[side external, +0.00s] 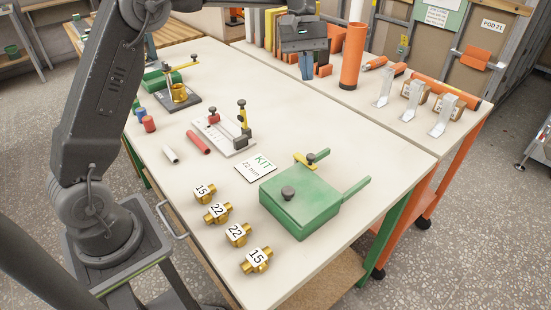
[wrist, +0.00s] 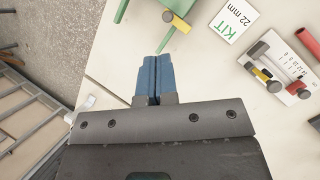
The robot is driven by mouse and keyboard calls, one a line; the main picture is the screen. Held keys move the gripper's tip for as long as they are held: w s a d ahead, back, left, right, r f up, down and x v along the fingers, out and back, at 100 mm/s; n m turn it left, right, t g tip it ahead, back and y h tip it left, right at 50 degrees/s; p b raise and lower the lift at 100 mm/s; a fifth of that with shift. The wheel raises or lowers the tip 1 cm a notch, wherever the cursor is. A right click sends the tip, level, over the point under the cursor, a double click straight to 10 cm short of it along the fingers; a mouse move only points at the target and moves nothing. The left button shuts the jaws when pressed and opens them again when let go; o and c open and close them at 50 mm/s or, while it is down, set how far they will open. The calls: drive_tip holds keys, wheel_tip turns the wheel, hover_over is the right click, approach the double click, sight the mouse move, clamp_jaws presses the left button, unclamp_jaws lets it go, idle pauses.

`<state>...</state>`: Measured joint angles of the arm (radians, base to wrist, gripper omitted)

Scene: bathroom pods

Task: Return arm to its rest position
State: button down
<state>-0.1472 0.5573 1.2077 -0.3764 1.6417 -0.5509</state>
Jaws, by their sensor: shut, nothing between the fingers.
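My gripper (side external: 306,66) is raised above the far part of the white-topped table, near its right side, in the side external view. In the wrist view its blue fingers (wrist: 153,80) are together with nothing between them. My arm rises from the left of the picture and reaches over the table. The fingers appear clear of everything on the table.
A green box with handles (side external: 300,200), several brass fittings (side external: 218,213), a KIT card (side external: 256,166) and a grey fixture (side external: 225,135) are on the table (side external: 330,125). An orange tube (side external: 353,56) stands upright on the bench behind. The table's middle is mostly clear.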

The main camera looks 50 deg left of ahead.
drive_tip(key=s+d+r+m+t+y, duration=0.1)
drive_tip(key=s+r+m+t, duration=0.1)
drive_tip(key=s, duration=0.5)
drive_tip(key=s+d+r+m+t+y, duration=0.1)
drive_tip(key=s+r+t+y, duration=0.15)
drive_tip(key=s, duration=0.45)
drive_tip(key=s+f+m+t+y, duration=0.1)
drive_tip(key=s+f+m+t, duration=0.2)
drive_tip(key=s, duration=1.1)
wheel_tip(320, 180, down, 3)
drive_tip(key=shift+a+r+m, duration=0.1)
drive_tip(key=shift+a+m, duration=0.35)
drive_tip(key=shift+m, duration=0.65)
